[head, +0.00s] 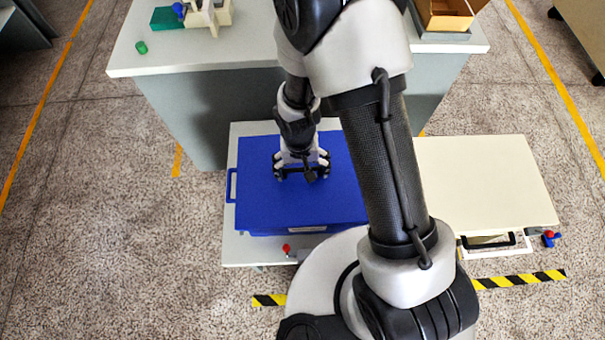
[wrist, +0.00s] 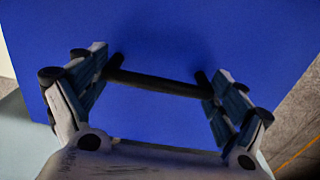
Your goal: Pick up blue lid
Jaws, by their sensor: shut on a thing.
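The blue lid (head: 262,205) is a broad flat blue panel on top of a blue box (head: 260,234) in the head view. It fills most of the wrist view (wrist: 180,35). My gripper (head: 301,171) is over the lid, pointing down at it. In the wrist view my gripper (wrist: 158,84) has its fingers on the two ends of a dark bar-shaped handle (wrist: 158,83) across the lid. The fingers are spread but hold the handle between them. My arm hides the lid's right part in the head view. I cannot tell any gap between lid and box.
The box stands on a light low table (head: 233,250) with a red knob (head: 286,248) at its front. A cream-topped unit (head: 490,185) stands to the right. Behind is a grey workbench (head: 135,62) with a green cylinder (head: 141,47) and an open brown box (head: 446,14). Floor is clear at left.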

